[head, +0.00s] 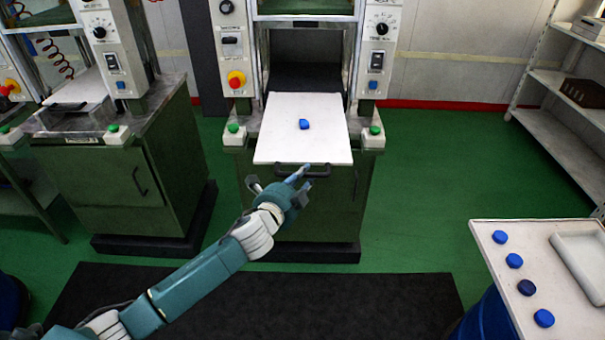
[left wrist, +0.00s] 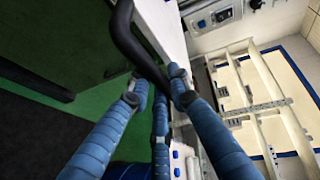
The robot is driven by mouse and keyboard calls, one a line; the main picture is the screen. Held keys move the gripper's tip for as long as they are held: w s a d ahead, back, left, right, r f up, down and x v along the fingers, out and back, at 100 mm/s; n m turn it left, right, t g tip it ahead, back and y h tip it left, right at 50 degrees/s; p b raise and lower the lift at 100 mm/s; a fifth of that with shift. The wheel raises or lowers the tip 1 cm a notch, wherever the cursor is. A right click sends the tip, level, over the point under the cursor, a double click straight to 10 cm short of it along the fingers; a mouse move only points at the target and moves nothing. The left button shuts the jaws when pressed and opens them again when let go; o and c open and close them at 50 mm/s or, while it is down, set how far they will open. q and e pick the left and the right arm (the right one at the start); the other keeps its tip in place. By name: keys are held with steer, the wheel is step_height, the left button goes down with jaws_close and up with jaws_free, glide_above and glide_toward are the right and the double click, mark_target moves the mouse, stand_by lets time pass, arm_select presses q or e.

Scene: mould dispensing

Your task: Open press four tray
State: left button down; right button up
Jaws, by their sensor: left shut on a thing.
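The press in the middle of the head view has a white tray (head: 280,148) that sticks out over its front, with a small blue piece (head: 304,124) lying on it. A dark bar handle (head: 318,172) sits at the tray's front edge. In the left wrist view, the blue fingers of my left gripper (left wrist: 158,88) close around the black handle (left wrist: 136,45). The exact contact is partly hidden by the fingers. My right gripper is not in view.
A second press (head: 120,160) stands at the left. A white-topped table (head: 530,262) at the right front holds several blue pieces and a shallow white tray (head: 583,252). Shelves (head: 545,130) stand at the far right. The green floor between is clear.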

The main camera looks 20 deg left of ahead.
arm_select(q)
steer(key=shift+w+a+r, duration=0.1)
steer(key=shift+w+r, duration=0.05)
steer(key=shift+r, duration=0.3)
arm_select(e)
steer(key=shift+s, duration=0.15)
arm_select(q)
steer(key=c, duration=1.6)
jaws_free()
steer(key=shift+o, duration=0.2)
steer(key=shift+f, duration=0.1)
steer(key=v, duration=1.2)
steer(key=shift+s, duration=0.3)
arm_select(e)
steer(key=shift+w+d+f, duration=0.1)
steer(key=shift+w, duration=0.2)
